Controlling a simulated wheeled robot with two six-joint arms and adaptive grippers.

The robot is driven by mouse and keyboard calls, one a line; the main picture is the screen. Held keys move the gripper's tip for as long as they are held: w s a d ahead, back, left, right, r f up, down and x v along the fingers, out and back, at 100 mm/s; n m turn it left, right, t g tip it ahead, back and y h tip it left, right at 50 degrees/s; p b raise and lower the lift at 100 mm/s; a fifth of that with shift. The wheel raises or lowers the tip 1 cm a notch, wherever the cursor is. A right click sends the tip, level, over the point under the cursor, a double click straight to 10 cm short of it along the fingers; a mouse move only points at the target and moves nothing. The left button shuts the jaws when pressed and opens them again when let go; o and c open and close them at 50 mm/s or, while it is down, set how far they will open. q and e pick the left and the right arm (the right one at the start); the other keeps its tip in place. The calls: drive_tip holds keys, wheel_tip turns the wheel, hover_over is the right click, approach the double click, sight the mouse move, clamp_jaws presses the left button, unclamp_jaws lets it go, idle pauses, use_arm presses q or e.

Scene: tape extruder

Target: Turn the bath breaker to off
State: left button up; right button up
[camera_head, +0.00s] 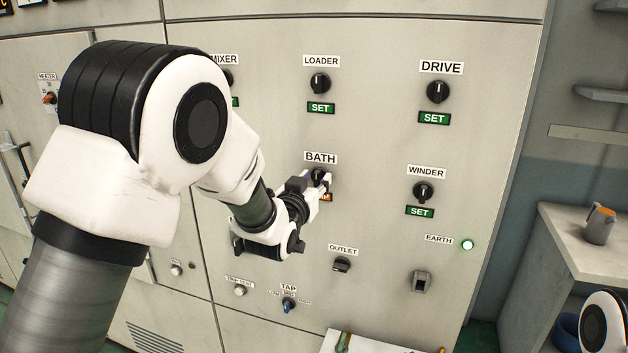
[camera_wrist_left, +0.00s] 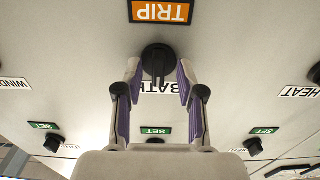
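The bath breaker is a black rotary knob (camera_head: 318,175) on the grey panel, under the BATH label (camera_head: 320,158). An orange label sits below it, mostly hidden by my gripper. In the left wrist view, which is upside down, the knob (camera_wrist_left: 158,60) is at the centre and the orange label (camera_wrist_left: 160,11) reads TRIP. My left gripper (camera_head: 322,181) is at the knob, and in the wrist view its fingers (camera_wrist_left: 159,68) are apart, one on each side of the knob. A small gap seems to show on both sides; contact is unclear. My right gripper is out of view.
Green SET labels sit under the first three. A shelf with a grey and orange cup (camera_head: 599,227) stands at the right. My left arm hides part of the panel.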

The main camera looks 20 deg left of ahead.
use_arm(q)
drive_tip(key=shift+s+d, duration=0.1)
clamp_jaws()
drive_tip(key=shift+n+b, duration=0.3)
drive_tip(key=shift+n, duration=0.1)
drive_tip(key=n+b, duration=0.1)
drive_tip(key=n, duration=0.1)
drive_tip(key=shift+f+n, duration=0.1)
drive_tip(key=shift+n, duration=0.3)
drive_tip(key=n+b, duration=0.2)
drive_tip(key=n, duration=0.3)
drive_tip(key=shift+b, duration=0.3)
drive_tip(key=n+b, duration=0.2)
drive_tip(key=n, duration=0.7)
drive_tip(key=shift+a, duration=0.2)
